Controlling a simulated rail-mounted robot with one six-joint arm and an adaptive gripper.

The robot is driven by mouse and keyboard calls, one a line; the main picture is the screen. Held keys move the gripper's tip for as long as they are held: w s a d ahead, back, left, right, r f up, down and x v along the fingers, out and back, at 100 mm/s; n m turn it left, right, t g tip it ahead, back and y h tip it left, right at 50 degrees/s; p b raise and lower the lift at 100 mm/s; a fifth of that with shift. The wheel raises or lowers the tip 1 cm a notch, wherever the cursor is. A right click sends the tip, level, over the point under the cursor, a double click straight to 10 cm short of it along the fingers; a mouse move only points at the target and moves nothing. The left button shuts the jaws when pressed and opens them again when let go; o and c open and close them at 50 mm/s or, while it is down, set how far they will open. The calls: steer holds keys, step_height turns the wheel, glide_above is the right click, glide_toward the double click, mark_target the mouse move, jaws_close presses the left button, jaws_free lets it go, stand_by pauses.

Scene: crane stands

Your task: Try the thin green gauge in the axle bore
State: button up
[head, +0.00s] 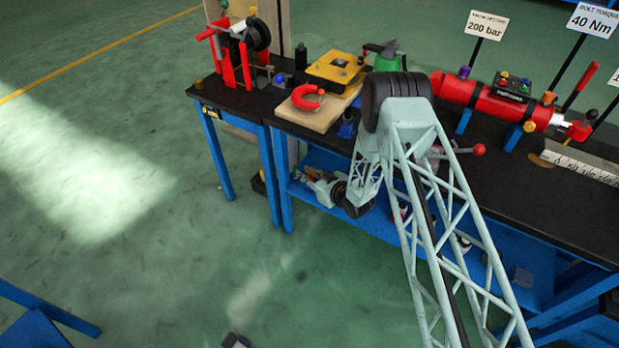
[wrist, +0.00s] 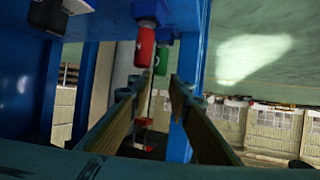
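My gripper (wrist: 160,85) is open, with its two tan-padded fingers apart and nothing held between them. In the head view my gripper (head: 322,188) is low, beside the front of the bench at the level of the lower shelf. I cannot pick out the thin green gauge for certain in either view. A small green piece (wrist: 162,61) shows beyond the fingertips in the wrist view, too small to identify. The axle bore cannot be made out; my arm hides part of the bench.
A black-topped bench (head: 535,200) has a blue lower shelf (head: 530,265). A red object (wrist: 145,47) is near the fingertips. Open floor lies left.

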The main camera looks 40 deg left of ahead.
mark_target(297, 168)
steer(key=shift+b+x, duration=0.65)
steer(key=shift+x, duration=2.2)
steer(key=shift+c, duration=0.6)
steer(key=c, duration=0.4)
steer(key=shift+c, duration=0.2)
steer(key=shift+r, duration=0.45)
steer(key=shift+r+p, duration=0.9)
steer(key=shift+r, duration=1.3)
